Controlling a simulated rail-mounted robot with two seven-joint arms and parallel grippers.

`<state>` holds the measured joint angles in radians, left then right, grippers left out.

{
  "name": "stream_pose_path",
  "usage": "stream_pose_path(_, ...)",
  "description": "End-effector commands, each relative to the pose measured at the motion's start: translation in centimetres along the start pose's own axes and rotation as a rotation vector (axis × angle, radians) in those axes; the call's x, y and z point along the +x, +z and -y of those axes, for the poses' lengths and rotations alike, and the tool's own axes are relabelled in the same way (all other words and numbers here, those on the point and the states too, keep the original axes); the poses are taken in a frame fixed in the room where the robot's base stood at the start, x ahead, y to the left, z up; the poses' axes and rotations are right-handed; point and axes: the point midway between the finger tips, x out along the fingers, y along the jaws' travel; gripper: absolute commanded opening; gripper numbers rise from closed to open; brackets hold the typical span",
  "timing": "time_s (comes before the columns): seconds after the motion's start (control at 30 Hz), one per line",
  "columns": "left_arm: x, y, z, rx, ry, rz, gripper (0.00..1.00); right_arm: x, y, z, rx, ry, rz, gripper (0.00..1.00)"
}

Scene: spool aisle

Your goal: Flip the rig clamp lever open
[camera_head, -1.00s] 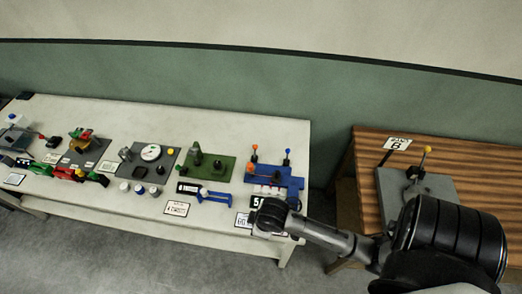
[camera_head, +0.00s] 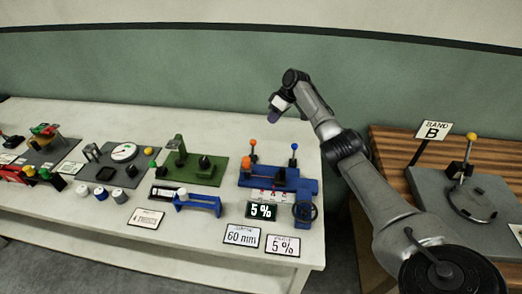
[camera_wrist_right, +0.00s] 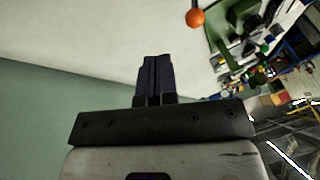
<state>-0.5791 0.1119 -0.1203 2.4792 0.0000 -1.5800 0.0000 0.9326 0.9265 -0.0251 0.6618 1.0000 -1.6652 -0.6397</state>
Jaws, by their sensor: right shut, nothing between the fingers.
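The blue rig (camera_head: 306,186) stands near the right end of the white table. It carries a lever with an orange knob (camera_head: 253,142), a lever with a blue knob (camera_head: 294,146) and a lower orange part (camera_head: 246,161). I cannot tell from the picture which of these is the clamp lever. My right gripper (camera_head: 273,115) is above and behind the rig, apart from it. Its fingers (camera_wrist_right: 157,75) are together and empty in the right wrist view, where an orange ball (camera_wrist_right: 195,18) shows beyond them. My left gripper is out of view.
A display reading 5% (camera_head: 262,211) and a handwheel (camera_head: 305,211) are at the rig's front. A green fixture (camera_head: 197,168) stands to its left. A wooden table (camera_head: 393,143) with a yellow-knobbed lever (camera_head: 471,136) is on the right, past a gap.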

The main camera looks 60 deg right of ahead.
Motion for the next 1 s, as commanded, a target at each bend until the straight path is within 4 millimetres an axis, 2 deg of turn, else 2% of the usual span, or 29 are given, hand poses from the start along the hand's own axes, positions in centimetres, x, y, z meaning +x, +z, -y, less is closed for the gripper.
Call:
stream_pose_path(0.03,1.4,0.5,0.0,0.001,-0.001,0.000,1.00,0.0,0.8,-1.2,0.024,-0.034,-0.033,0.00)
stream_pose_path(0.2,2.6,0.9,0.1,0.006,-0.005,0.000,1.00,-1.1,2.1,-2.8,0.060,-0.110,-0.108,0.00)
stream_pose_path(0.67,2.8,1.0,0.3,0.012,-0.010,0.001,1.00,-1.7,2.5,-3.2,0.071,-0.138,-0.138,0.00)
stream_pose_path(0.87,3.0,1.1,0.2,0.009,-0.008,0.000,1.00,-0.7,2.4,-3.1,0.071,-0.138,-0.135,0.00)
stream_pose_path(1.0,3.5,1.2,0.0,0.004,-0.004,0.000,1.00,1.4,2.2,-2.8,0.071,-0.139,-0.134,0.00)
